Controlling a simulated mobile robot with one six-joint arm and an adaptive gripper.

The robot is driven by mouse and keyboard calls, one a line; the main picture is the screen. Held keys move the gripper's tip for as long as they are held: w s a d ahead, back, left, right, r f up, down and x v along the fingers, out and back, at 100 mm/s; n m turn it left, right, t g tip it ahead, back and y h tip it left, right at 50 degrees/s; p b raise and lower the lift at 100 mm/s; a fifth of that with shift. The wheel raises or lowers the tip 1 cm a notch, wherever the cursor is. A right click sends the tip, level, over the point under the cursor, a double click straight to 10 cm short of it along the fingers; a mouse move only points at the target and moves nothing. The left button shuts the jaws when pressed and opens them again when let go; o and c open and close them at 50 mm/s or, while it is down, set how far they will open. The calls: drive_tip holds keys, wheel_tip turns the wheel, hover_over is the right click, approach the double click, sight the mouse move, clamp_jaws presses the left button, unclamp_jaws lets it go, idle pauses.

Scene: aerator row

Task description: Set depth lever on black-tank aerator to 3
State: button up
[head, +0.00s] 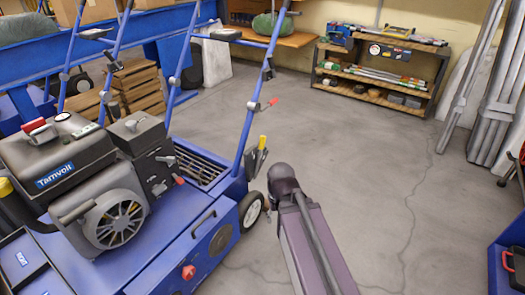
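A blue aerator (175,250) with a black tank (85,155) marked "Tarnvolt" stands at the left. A lever with a yellow grip (262,142) stands up at its right rear side, above the wheel, beside a dark plate (252,162). It looks like the depth lever. Its scale numbers are too small to read, so I cannot tell its setting. My arm (315,245) rises from the bottom edge, with its dark rounded joint (284,180) just right of the wheel, apart from the lever in the picture. My gripper does not show.
A red-tipped lever (272,102) sits on the blue handlebar. The aerator's wheel (250,209) is near my arm. Wooden crates (137,85) stand behind it. A shelf (375,75) stands at the back, metal posts (490,110) at the right. The concrete floor (370,160) between is clear.

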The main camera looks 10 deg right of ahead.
sight(263, 136)
drive_tip(key=w+d+r+m+t+p, duration=0.1)
drive_tip(key=w+r+t+p, duration=0.1)
drive_tip(key=w+r+p, duration=0.9)
drive_tip(key=w+d+r+m+t+y+p, duration=0.1)
drive_tip(key=w+r+m+t+p, duration=0.1)
drive_tip(key=w+r+p, duration=0.8)
wheel_tip(263, 136, up, 3)
drive_tip(key=shift+w+f+t+p, duration=0.15)
drive_tip(key=shift+w+t+p, duration=0.25)
drive_tip(key=shift+w, duration=0.5)
drive_tip(key=shift+f, duration=0.15)
drive_tip(key=b+x, duration=1.2)
drive_tip(key=x, duration=0.1)
drive_tip(key=shift+w+f+b, duration=0.15)
drive_tip(key=shift+f+b, duration=0.1)
drive_tip(key=shift+b, duration=0.1)
drive_tip(key=shift+a, duration=0.1)
clamp_jaws()
